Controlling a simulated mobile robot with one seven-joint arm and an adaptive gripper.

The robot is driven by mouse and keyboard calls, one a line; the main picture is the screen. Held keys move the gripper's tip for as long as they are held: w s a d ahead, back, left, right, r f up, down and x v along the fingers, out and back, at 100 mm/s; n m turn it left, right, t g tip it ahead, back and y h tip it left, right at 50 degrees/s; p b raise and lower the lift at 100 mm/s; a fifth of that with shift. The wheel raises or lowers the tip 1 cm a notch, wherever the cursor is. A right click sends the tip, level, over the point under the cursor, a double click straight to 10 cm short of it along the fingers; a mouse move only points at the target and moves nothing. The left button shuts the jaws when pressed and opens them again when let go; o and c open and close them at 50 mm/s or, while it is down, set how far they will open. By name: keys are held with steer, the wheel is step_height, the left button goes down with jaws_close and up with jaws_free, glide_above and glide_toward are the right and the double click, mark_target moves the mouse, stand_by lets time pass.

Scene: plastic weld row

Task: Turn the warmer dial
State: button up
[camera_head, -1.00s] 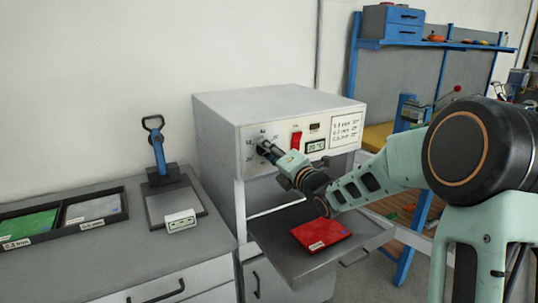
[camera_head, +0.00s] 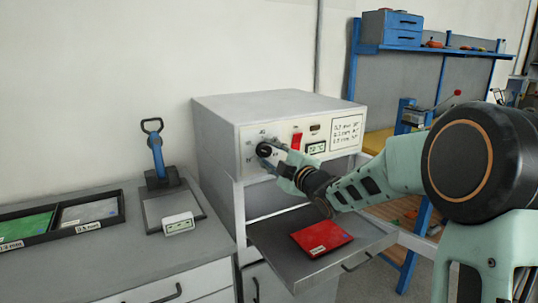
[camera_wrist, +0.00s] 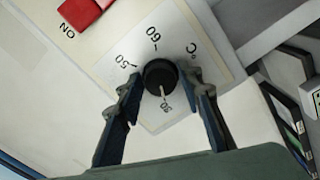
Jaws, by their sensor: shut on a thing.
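The warmer dial (camera_wrist: 160,73) is a round black knob with a white pointer mark on the front panel of the white warmer (camera_head: 218,140). In the wrist view its pointer is toward the lower edge, by a scale number that reads like 30. Marks 50, 60 and °C stand around it. In the head view the dial (camera_head: 264,150) shows at the panel's left. My gripper (camera_wrist: 162,77) has one blue-grey finger on each side of the dial and is shut on it. It also shows in the head view (camera_head: 271,157).
A red switch (camera_head: 297,141), a small display (camera_head: 316,148) and a printed chart (camera_head: 346,132) are right of the dial. Below, a pulled-out tray (camera_head: 275,250) carries a red packet (camera_head: 321,238). A blue-handled press (camera_head: 157,155) stands on the left counter.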

steer(key=m+p, duration=0.1)
steer(key=m, duration=0.4)
steer(key=shift+m, duration=0.3)
steer(key=m+p, duration=0.3)
steer(key=m, duration=0.3)
steer(key=m+p, duration=0.1)
steer(key=m, duration=0.3)
steer(key=shift+s+a+p, duration=0.1)
steer(key=shift+p, duration=0.25)
steer(key=m+p, duration=0.2)
steer(key=m, duration=0.1)
steer(key=shift+m, duration=0.3)
steer(key=m+p, duration=0.2)
steer(key=m, duration=0.2)
steer(key=shift+m, duration=0.4)
steer(key=shift+a+f+p, duration=0.1)
steer(key=shift+p, duration=0.2)
steer(key=o, duration=1.1)
